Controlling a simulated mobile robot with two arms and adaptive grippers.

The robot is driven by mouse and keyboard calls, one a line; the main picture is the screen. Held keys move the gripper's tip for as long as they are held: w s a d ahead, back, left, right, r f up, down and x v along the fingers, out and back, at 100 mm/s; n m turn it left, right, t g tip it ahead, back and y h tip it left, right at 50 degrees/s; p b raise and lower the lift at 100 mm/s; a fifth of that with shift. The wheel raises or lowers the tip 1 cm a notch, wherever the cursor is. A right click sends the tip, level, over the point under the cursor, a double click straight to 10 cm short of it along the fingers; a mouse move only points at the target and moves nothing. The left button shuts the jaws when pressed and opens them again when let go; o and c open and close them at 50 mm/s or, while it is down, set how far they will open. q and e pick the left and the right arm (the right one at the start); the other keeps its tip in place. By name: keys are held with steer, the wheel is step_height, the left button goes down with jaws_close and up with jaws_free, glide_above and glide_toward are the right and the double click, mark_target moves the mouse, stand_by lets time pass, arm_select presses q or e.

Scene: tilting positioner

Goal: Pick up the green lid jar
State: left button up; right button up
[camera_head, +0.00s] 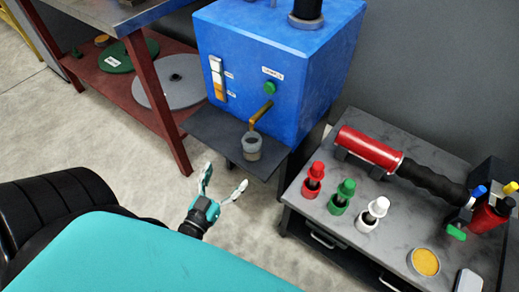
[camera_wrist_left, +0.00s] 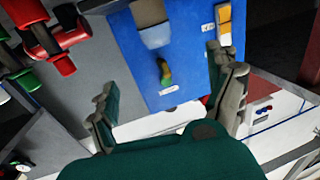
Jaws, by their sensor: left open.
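The green lid jar (camera_head: 342,197) stands upright on the dark top of the low cabinet (camera_head: 317,217), between a red lid jar (camera_head: 313,179) and a white lid jar (camera_head: 373,214). My left gripper (camera_head: 224,178) is open and empty, over the floor to the left of the cabinet and well apart from the green lid jar. In the left wrist view its two fingers (camera_wrist_left: 168,97) are spread with the blue machine beyond them. Red and green pieces show at that view's left edge, too cut off to name surely. My right gripper is not in view.
A blue machine (camera_head: 262,75) with a spout and a grey cup (camera_head: 251,146) on its ledge stands ahead of the gripper. A red cylinder with a black grip (camera_head: 370,150) lies behind the jars. A yellow-topped round tin (camera_head: 425,262) sits nearer. Floor left of the cabinet is clear.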

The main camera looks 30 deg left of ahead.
arm_select(q)
steer(key=b, duration=0.1)
glide_toward(252, 138)
steer(key=w, duration=0.2)
steer(key=w+a, duration=0.1)
steer(key=w, duration=0.1)
steer(key=shift+w+f, duration=0.15)
steer(key=shift+w, duration=0.15)
steer(key=shift+w+a+f+b, duration=0.1)
steer(key=shift+w+b, duration=0.3)
steer(key=shift+w, duration=1)
steer(key=shift+w+a+b, duration=0.1)
steer(key=shift+w+b, duration=0.25)
steer(key=shift+w, duration=1)
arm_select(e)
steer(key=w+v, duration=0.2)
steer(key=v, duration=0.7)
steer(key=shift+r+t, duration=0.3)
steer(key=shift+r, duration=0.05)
arm_select(q)
steer(key=c, duration=1.3)
